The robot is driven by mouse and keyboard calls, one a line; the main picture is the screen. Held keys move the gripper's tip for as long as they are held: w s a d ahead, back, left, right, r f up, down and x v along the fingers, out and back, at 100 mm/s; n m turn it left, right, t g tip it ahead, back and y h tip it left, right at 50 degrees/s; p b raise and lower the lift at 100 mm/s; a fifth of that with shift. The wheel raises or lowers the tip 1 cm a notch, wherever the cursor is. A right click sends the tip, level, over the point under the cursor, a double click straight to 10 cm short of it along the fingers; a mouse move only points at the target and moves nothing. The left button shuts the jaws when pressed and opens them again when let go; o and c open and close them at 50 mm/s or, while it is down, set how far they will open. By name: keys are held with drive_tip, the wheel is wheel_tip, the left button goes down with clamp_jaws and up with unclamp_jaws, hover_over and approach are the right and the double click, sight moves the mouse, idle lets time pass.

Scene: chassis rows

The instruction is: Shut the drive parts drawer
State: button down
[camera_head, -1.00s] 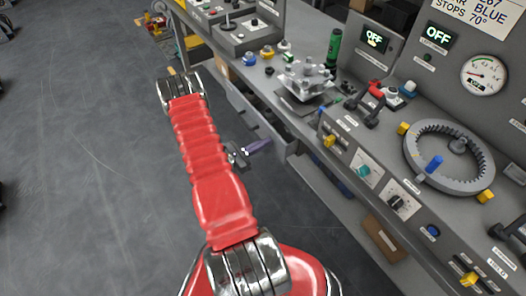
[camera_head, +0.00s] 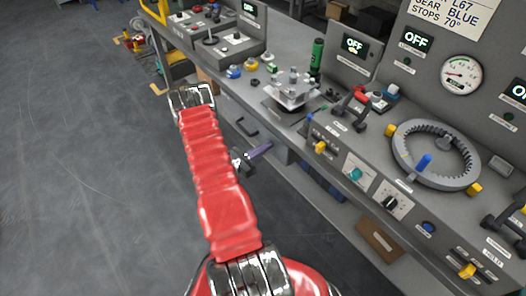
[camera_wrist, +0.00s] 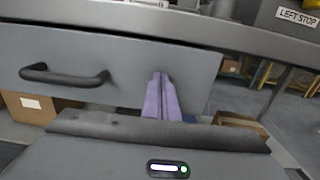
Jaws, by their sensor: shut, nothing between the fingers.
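The drawer (camera_wrist: 120,52) has a plain grey front under the bench top and fills the left of the wrist view. Its dark bar handle (camera_wrist: 65,75) is on the left half of that front. In the head view the handle (camera_head: 246,128) shows just beyond my arm. The drawer's upper edge is behind the bench lip in the wrist view, and I cannot tell exactly how far out it stands. My gripper (camera_wrist: 162,98) has its purple fingers together and empty, in front of the right part of the drawer front. It also shows in the head view (camera_head: 261,150). Contact is unclear.
The bench top (camera_head: 290,62) carries a metal fixture (camera_head: 292,88), a ring gear (camera_head: 435,155) and several knobs. A cardboard box (camera_head: 380,240) sits on the lower shelf.

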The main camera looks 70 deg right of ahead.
drive_tip(key=shift+d, duration=0.3)
drive_tip(key=v, duration=1.4)
drive_tip(key=shift+a, duration=0.35)
drive_tip(key=shift+f, duration=0.2)
